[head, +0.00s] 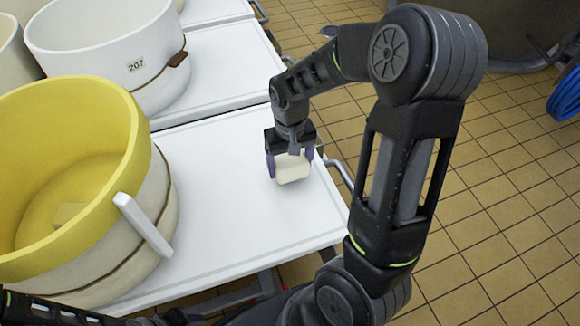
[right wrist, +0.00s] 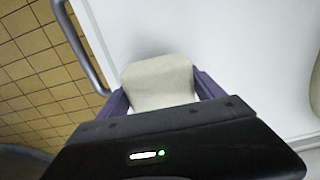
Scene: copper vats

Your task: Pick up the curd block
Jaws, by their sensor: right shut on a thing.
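The curd block (head: 292,167) is a small cream-white block at the right side of the white table (head: 235,215). My right gripper (head: 290,160) is shut on it, with a purple finger on each side. In the right wrist view the block (right wrist: 158,82) sits between the two fingers (right wrist: 160,95), over the white table top. I cannot tell whether the block still touches the table. My left gripper is not in view; only a dark part of my arm shows at the lower left of the head view.
A large yellow-lined tub (head: 128,150) with a white handle stands on the table's left. A white tub marked 207 (head: 110,75) stands behind it. A metal rail (head: 338,174) runs along the table's right edge. The table between tub and block is clear. A blue hose (head: 567,97) hangs far right.

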